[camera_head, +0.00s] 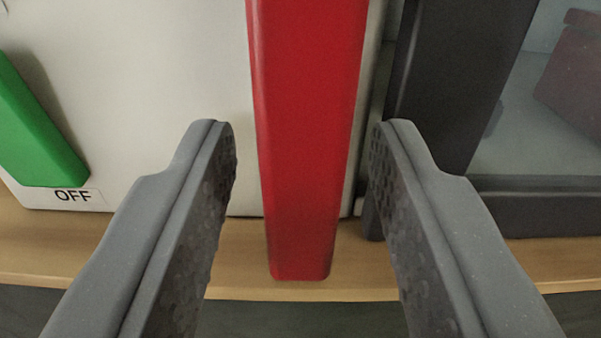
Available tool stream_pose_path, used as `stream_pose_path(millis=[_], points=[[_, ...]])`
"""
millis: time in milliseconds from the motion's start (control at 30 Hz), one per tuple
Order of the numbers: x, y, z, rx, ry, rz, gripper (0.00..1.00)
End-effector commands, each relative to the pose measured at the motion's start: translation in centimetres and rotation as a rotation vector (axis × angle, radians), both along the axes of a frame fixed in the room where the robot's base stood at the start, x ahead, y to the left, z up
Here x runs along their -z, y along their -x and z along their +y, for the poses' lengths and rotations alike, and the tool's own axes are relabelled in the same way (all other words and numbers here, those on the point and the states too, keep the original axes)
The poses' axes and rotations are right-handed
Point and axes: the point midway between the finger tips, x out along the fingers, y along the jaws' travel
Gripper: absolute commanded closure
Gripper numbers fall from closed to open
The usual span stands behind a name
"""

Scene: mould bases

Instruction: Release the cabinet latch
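A long red bar (306,130), perhaps the latch handle, runs down the middle of the view in front of a white cabinet panel (160,80). Its lower end shows and its upper end is cut off by the top edge. My gripper (302,140) is open, with one grey finger on each side of the red bar. There is a visible gap between the bar and each finger, so neither looks to be touching it. Where the bar joins the cabinet is out of view.
A green bar (38,130) sits at the left on the white panel, above an "OFF" label (73,196). A dark-framed glass door or case (445,75) stands at the right, with a dark red object (575,70) behind the glass. A wooden ledge (120,250) runs below.

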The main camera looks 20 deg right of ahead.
Motion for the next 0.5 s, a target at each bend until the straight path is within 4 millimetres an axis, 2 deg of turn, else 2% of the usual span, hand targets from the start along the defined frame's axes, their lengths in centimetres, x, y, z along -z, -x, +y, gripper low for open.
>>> stream_pose_path(millis=[267, 500], points=[[0.1, 0.4, 0.2, 0.0, -0.001, 0.002, 0.64], [0.2, 2.6, 0.8, 0.001, 0.001, 0.001, 0.64]])
